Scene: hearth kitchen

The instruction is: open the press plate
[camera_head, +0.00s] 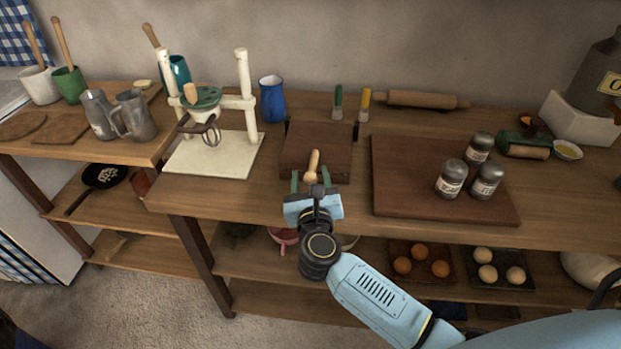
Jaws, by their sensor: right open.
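The press (318,145) is a dark brown, flat, square block on the table, left of the middle. Its upper plate looks closed, lying flat. A light wooden handle (312,164) stands at its front edge. My right gripper (311,181) is open at the front of the press, with its green-tipped fingers on either side of the handle's lower part. Whether the fingers touch the handle I cannot tell. The gripper body hides the handle's base. My left gripper is not in view.
A cream stand (215,155) with a whisk is left of the press, a blue jug (272,99) behind it. A brown board (435,185) with several shaker jars (452,179) lies to the right. Shelves hold egg trays (420,276).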

